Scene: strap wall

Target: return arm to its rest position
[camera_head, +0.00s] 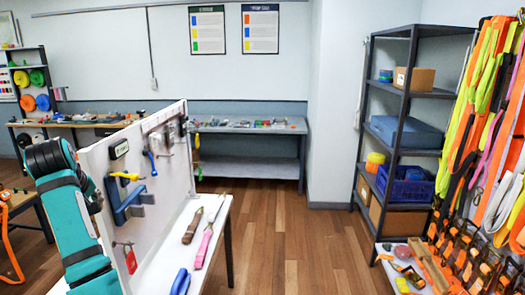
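My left arm (74,225), teal with black joints, rises along the left side of the view. It stands in front of the left edge of a white pegboard panel (150,200). The fingertips of my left gripper cannot be made out, so I cannot tell whether it is open or shut or holds anything. My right arm and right gripper do not show.
The panel carries hand tools and stands on a white table (205,240) with a pink-handled tool (203,248). A metal shelf (398,120) and hanging orange and yellow straps (487,85) fill the right. The wooden floor (290,235) between is clear.

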